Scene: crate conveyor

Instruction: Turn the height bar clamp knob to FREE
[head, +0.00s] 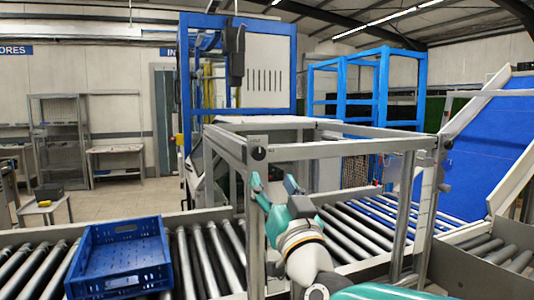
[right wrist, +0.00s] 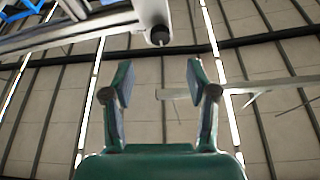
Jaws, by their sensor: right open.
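A small black round knob (head: 258,153) sits on the upper front left corner of the grey metal frame (head: 345,149). It also shows in the right wrist view as a dark knob (right wrist: 160,35) on the end of a pale bar, beyond my fingertips. My right gripper (head: 273,185), green and grey, points up just below and slightly right of the knob. In the right wrist view my gripper (right wrist: 160,82) is open, with nothing between its fingers. The knob's marking is too small to read. My left gripper is not in view.
A blue crate (head: 165,240) stands on the roller conveyor (head: 40,268) at left. The frame's uprights and crossbars surround the space close to my right arm. Another dark knob (head: 447,142) is on the right post. A blue inclined belt (head: 490,150) rises at right.

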